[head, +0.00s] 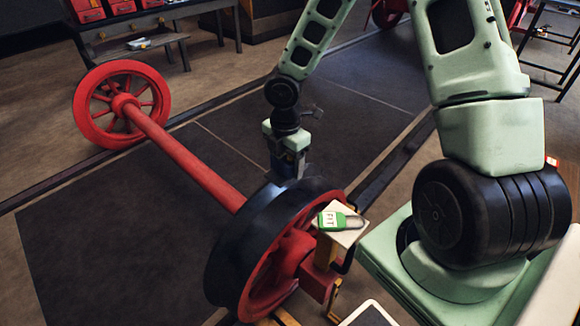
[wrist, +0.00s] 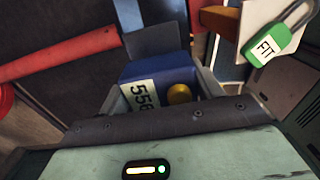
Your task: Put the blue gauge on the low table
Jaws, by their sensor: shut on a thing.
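My gripper (head: 288,168) hangs just behind the near wheel of the red axle in the head view. It is shut on the blue gauge (wrist: 158,78), a blue block with a white label reading "556" and a brass-coloured knob, seen close in the wrist view. In the head view the gauge is mostly hidden by the gripper. A dark bench (head: 150,45) stands at the upper left, and a dark-framed table (head: 545,70) is cut off at the right edge. I cannot tell which is the low table.
A red axle (head: 175,155) with large wheels lies across dark floor plates. A green padlock marked "FIT" (head: 333,220) rests on a small cream plate (head: 345,237) beside the near wheel. Red boxes (head: 88,11) sit on the bench. Open floor lies between axle and bench.

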